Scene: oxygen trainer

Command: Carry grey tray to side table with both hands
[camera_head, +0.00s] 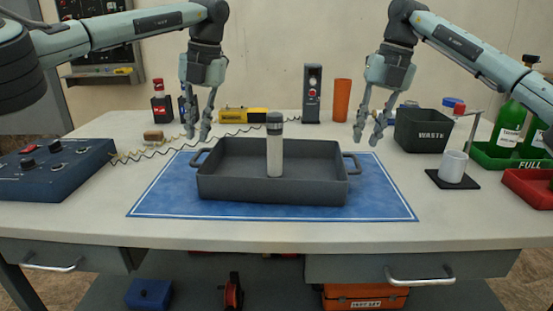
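The grey tray (225,187) sits on a blue mat (380,205) in the middle of the workbench. It has a loop handle at its left end and another at its right end. A clear bottle with a dark cap (275,150) stands upright inside the tray. My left gripper (198,135) points down, open and empty, above and behind the left handle (199,157). My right gripper (366,139) points down, open and empty, above the right handle (352,163). Neither gripper appears to touch the tray. I cannot make out a side table.
A blue control box (55,170) with a coiled cable stands at left. At right are a black waste bin (422,131), a white mug (453,167), and green (490,156) and red trays. Bottles and a grey device (312,95) line the back. Drawers lie below the front edge.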

